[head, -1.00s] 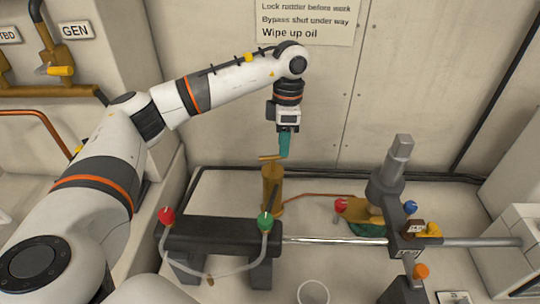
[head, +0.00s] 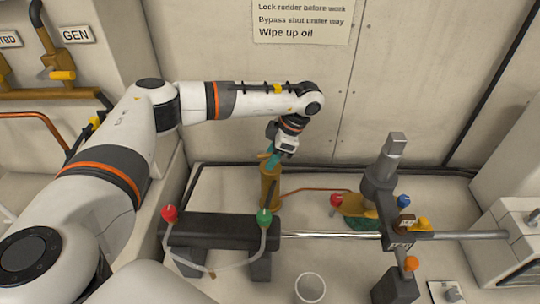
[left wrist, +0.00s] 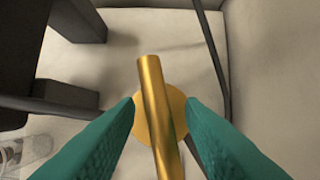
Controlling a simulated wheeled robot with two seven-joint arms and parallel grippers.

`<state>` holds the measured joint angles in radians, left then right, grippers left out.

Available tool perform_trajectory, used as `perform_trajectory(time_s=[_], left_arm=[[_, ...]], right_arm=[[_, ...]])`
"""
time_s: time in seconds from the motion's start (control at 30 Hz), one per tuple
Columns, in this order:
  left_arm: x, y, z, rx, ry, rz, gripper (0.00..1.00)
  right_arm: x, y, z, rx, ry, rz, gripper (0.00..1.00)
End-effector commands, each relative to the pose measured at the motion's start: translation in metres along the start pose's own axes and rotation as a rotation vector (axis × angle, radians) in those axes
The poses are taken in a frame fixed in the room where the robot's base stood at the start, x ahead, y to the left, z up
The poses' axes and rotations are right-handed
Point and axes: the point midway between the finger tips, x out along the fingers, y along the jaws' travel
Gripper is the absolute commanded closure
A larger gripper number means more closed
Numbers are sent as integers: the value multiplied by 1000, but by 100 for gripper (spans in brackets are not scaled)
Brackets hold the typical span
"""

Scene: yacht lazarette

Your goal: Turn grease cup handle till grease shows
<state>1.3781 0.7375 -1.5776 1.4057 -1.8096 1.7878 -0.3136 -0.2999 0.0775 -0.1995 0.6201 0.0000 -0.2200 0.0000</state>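The brass grease cup (head: 269,190) stands upright behind the black cylinder. In the left wrist view its bar-shaped handle (left wrist: 156,105) runs across the round cup top (left wrist: 176,112). My left gripper (head: 271,163) is at the top of the cup, its arm reaching in from the left. In the left wrist view its two teal fingers (left wrist: 162,104) are apart, one on each side of the handle, with a gap to the bar on both sides. In the head view the fingers mostly hide the handle. My right gripper is not in view. I cannot make out any grease.
The black cylinder (head: 222,229) with red and green knobs and a clear hose lies in front of the cup. A grey post (head: 383,178) and steel rod (head: 330,236) stand to the right. A wall stands behind.

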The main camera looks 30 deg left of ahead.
Motion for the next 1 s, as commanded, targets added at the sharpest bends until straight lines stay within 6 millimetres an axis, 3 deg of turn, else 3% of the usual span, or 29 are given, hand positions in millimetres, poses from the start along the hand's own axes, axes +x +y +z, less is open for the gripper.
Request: perform_trajectory(time_s=[0.2, 0.47, 0.7, 1.0], left_arm=[[16, 0, 0, 0, -1, 0, 64], [17, 0, 0, -1, 0, 0, 64], [17, 0, 0, -1, 0, 0, 100], [18, 0, -1, 109, 1, -47, 100]], right_arm=[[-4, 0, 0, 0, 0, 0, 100], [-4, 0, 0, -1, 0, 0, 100], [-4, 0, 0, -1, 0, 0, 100], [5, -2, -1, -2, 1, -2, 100]])
